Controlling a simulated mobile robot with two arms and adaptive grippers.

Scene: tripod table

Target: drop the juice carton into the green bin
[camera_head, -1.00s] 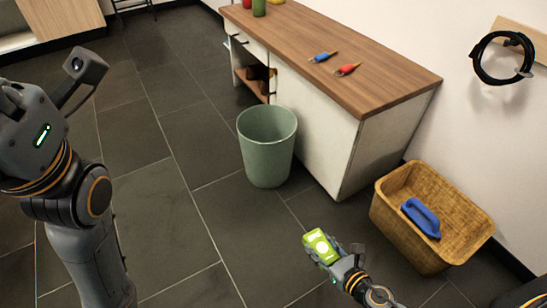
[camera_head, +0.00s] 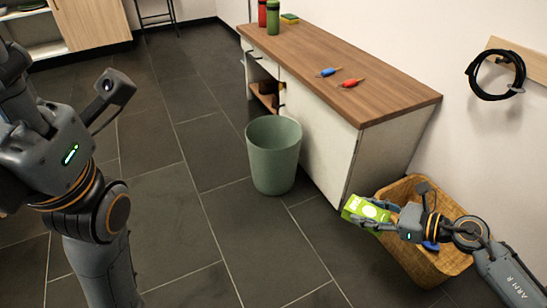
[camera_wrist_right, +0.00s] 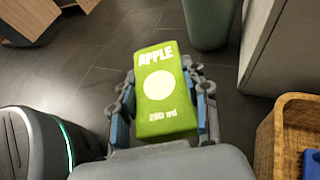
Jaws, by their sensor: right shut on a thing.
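The juice carton (camera_head: 364,209) is a lime-green box with a white disc. The green bin (camera_head: 273,158) is an open, upright, grey-green bucket on the floor, up and left of the carton. Its lower part shows at the top of the wrist view (camera_wrist_right: 208,22). My left arm is at the left; its fingertips are not in view.
A wood-topped cabinet (camera_head: 330,75) stands right of the bin, bearing two screwdriver-like tools, bottles and a sponge. A wicker basket (camera_head: 425,268) with a blue item is behind my right gripper. A cable (camera_head: 496,75) hangs on the wall. Floor left of the bin is clear.

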